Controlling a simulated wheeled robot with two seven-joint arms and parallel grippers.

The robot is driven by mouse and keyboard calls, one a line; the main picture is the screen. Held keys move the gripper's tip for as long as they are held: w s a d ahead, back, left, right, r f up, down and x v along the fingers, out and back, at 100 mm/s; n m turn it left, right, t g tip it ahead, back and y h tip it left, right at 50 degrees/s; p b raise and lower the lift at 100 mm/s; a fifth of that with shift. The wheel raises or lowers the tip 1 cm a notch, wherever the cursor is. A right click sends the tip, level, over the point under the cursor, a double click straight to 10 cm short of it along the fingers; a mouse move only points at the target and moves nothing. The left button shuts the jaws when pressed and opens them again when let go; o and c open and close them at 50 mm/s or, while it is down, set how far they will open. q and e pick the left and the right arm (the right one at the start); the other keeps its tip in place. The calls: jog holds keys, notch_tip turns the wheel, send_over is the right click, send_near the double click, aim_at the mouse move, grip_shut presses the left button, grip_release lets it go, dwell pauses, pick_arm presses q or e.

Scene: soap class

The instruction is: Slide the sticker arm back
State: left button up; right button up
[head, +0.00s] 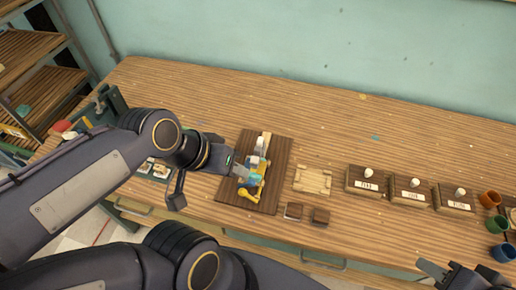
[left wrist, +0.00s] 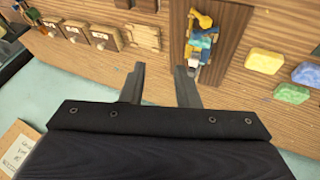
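The sticker device (head: 252,174), with blue, yellow and white parts, stands on a dark brown board (head: 273,188). A pale strip lies at its far end. It also shows near the top of the left wrist view (left wrist: 203,38). My left gripper (head: 238,171) is beside the device at its left; in the left wrist view its fingers (left wrist: 162,80) are apart with nothing between them. One finger appears close to the device's white end; contact cannot be told. Which part is the sticker arm is unclear at this size. My right gripper (head: 455,271) is open and empty, low at the right.
A pale wooden tray (head: 312,180) and two small brown blocks (head: 294,211) lie right of the board. Several labelled boxes with white knobs (head: 367,185) and coloured cups (head: 490,199) stand farther right. Soap bars (left wrist: 264,61) lie beside the board. The table's back strip is clear.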

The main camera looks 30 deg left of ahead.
pick_arm(q)
jog(key=shift+o, duration=1.2)
jog(key=w+a+f+g+y, duration=0.1)
jog(key=w+a+f+g, duration=0.1)
jog(key=w, duration=0.7)
jog(key=shift+a+g+b, duration=0.3)
jog(key=shift+a+b, duration=0.1)
jog(key=shift+a, duration=0.05)
jog(key=g+y, duration=0.2)
jog(key=g, duration=0.1)
send_near(258, 148)
jog(key=shift+s+d+f+n+b, duration=0.2)
jog(key=shift+s+d+n+b, duration=0.05)
jog(key=shift+s+n+b, duration=0.15)
jog(key=shift+w+f+y, duration=0.2)
jog(key=shift+f+y, duration=0.1)
notch_tip(258, 148, down, 7)
jog(key=shift+f+p, duration=0.25)
jog(key=shift+p, duration=0.1)
jog(key=shift+c, duration=0.4)
grip_shut()
